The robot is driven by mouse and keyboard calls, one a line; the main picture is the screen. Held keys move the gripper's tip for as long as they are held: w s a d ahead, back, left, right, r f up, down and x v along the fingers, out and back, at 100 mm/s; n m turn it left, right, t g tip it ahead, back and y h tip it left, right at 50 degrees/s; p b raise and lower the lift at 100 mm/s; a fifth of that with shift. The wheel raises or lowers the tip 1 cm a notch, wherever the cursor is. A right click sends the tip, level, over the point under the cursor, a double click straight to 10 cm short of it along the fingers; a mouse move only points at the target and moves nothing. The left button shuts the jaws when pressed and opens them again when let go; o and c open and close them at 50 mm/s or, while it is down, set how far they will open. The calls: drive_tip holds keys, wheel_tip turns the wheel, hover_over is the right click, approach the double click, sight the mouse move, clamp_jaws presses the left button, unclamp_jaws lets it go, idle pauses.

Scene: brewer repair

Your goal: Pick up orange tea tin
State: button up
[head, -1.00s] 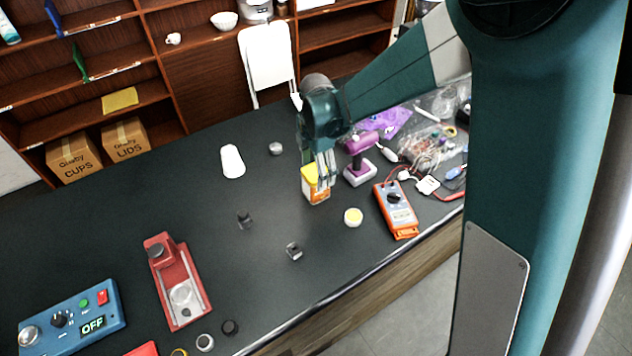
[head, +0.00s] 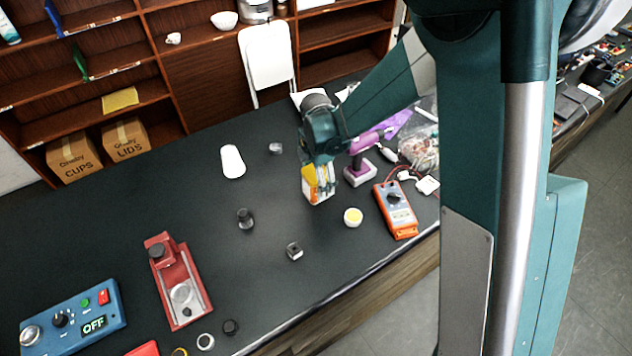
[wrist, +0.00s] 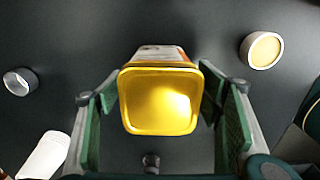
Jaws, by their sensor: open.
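The orange tea tin (head: 310,187) stands upright on the dark bench in the head view, partly hidden by my gripper (head: 321,188). In the wrist view, the tin's yellow lid (wrist: 160,100) faces the camera, with a strip of its orange and white side above. My gripper (wrist: 162,128) is open around the tin, with one green-padded finger on each side. A narrow gap shows between the tin and each finger at lid height.
A small round yellow-topped container (head: 353,216) and an orange multimeter (head: 397,210) are right of the tin. Small dark parts (head: 245,218) lie left, with free bench between.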

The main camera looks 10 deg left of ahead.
idle(0.3)
drive_tip(key=c, duration=1.1)
drive_tip(key=shift+o, duration=0.2)
drive_tip(key=shift+r, duration=0.15)
drive_tip(key=shift+r, duration=4.85)
